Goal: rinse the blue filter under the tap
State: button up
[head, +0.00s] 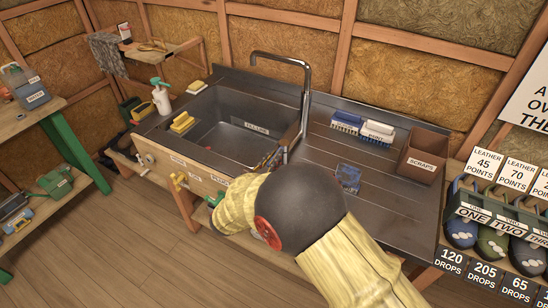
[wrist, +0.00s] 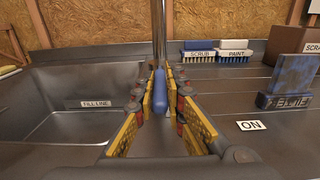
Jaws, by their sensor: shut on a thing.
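The blue filter (head: 347,177) stands on the steel drainboard right of the sink. It also shows at the right of the wrist view (wrist: 294,76), upright in or behind a small dark labelled holder. My gripper (wrist: 160,95) is shut on a rounded blue handle (wrist: 160,88), which looks like the tap's lever, just in front of the tap's pipe. In the head view my arm hides most of the gripper. The tap (head: 307,85) rises at the sink's right edge, and its spout arches left over the basin. I cannot make out any water.
The sink (head: 215,135) has a fill line label inside. An ON label (wrist: 251,125) lies on the drainboard right of my gripper. Scrub and paint brushes (head: 362,127) and a brown scraps box (head: 424,155) stand behind the filter.

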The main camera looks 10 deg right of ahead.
grip_shut()
dwell(0.4)
jog(key=shift+s+d+r+n+t+y+p, duration=0.15)
jog(key=shift+s+d+n+t+y+p, duration=0.1)
jog(key=shift+d+n+t+y+p, duration=0.3)
jog(key=shift+s+d+n+t+y+p, duration=0.15)
jog(key=shift+n+t+y+p, duration=0.5)
jog(key=shift+y, duration=0.5)
jog(key=o, duration=0.6)
grip_release()
jog(key=shift+c, duration=0.2)
jog(key=shift+o, duration=0.4)
jog(key=v, duration=1.2)
